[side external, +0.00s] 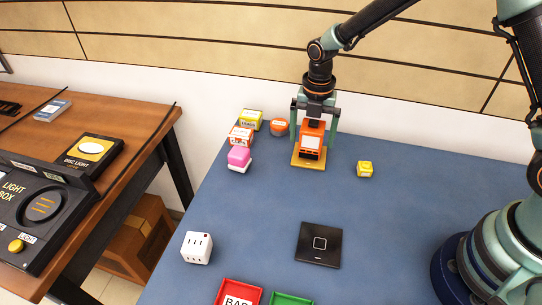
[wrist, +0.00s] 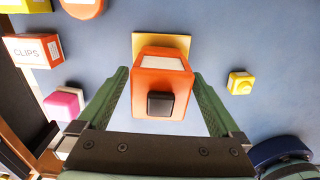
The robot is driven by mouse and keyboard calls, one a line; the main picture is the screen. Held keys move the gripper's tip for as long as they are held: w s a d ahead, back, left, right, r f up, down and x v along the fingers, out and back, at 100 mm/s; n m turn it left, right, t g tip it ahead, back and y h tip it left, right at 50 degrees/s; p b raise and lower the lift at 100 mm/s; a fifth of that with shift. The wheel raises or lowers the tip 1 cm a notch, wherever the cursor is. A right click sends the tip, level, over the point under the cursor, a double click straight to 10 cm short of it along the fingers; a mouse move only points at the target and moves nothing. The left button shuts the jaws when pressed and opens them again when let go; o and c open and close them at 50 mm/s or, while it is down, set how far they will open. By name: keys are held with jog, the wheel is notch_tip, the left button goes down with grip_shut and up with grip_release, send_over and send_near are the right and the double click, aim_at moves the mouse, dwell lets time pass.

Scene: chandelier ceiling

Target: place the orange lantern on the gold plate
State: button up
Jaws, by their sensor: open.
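The orange lantern (side external: 312,139) has pale panels and a dark square part. It stands over the gold plate (side external: 297,162) near the back edge of the blue table. In the wrist view the lantern (wrist: 178,80) is in the middle, with the plate (wrist: 147,43) showing beyond it. The lantern appears to rest on the plate, though its underside is hidden. My gripper (side external: 315,118) is directly above, its green fingers open on either side of the lantern. In the wrist view gaps show between the fingers of my gripper (wrist: 162,95) and the lantern.
Yellow (side external: 251,119), orange-and-white (side external: 241,136), round orange (side external: 279,127) and pink (side external: 239,157) items stand left of the plate. A small yellow block (side external: 365,169) is to the right. A white cube (side external: 196,247), black pad (side external: 319,244), red tray (side external: 258,288) and green tray (side external: 291,299) are nearer.

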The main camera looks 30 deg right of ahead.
notch_tip(320, 180, up, 11)
jog(key=shift+f, duration=0.2)
jog(key=s+d+r+m+t, duration=0.2)
jog(key=s+d+r+m, duration=0.2)
jog(key=m, duration=0.9)
jog(key=s+d+r+m+t, duration=0.3)
jog(key=s+r+m, duration=0.2)
jog(key=s+m, duration=0.6)
jog(key=m, duration=0.3)
jog(key=shift+s+d+r+t, duration=0.15)
jog(key=shift+d+r+t, duration=0.15)
jog(key=shift+d+r, duration=0.1)
